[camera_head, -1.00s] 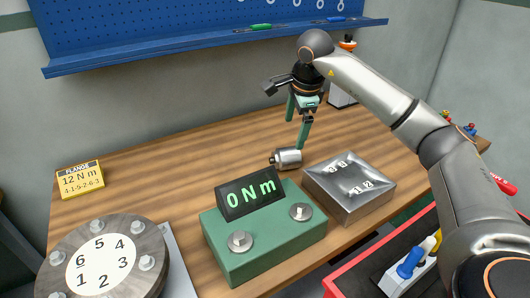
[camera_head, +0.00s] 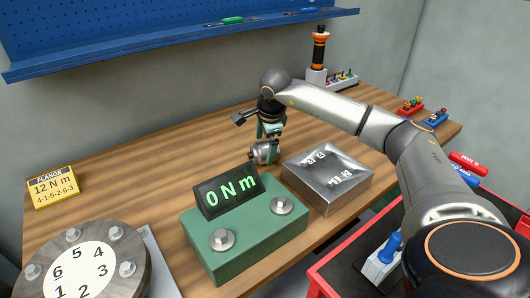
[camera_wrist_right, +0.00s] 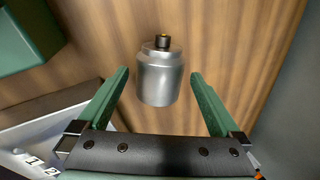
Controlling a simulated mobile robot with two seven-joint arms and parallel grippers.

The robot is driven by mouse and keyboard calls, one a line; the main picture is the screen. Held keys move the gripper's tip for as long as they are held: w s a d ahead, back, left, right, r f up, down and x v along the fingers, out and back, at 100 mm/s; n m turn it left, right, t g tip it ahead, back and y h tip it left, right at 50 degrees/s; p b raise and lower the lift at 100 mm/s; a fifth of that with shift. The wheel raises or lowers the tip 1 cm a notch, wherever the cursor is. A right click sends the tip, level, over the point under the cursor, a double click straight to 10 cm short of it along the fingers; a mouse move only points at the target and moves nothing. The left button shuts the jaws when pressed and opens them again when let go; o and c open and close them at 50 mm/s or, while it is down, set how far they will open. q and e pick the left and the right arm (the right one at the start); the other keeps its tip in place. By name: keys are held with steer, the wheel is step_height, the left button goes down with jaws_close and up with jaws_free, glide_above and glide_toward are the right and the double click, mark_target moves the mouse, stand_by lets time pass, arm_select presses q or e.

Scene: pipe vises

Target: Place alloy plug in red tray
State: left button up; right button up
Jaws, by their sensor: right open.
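A silver metal cylinder with a short dark-tipped stub, which looks like the alloy plug (camera_head: 258,154), lies on the wooden bench behind the green block. It also shows in the right wrist view (camera_wrist_right: 160,80). My right gripper (camera_head: 268,147) is low over it with its green fingers open. In the wrist view the fingers (camera_wrist_right: 160,73) stand on either side of the cylinder, with a gap on both sides. A red-rimmed tray (camera_head: 320,280) with a dark inside shows at the lower right, partly hidden by my right arm. My left gripper is not in view.
A green torque block (camera_head: 245,240) reading 0 Nm stands in front of the cylinder. A grey metal box (camera_head: 327,178) stands to its right. A numbered flange (camera_head: 85,265) is at lower left. Small red (camera_head: 411,106) and blue holders stand at the far right. A blue shelf hangs behind.

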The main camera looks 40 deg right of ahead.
steer(key=shift+x, duration=1.35)
steer(key=shift+r, duration=0.1)
jaws_close()
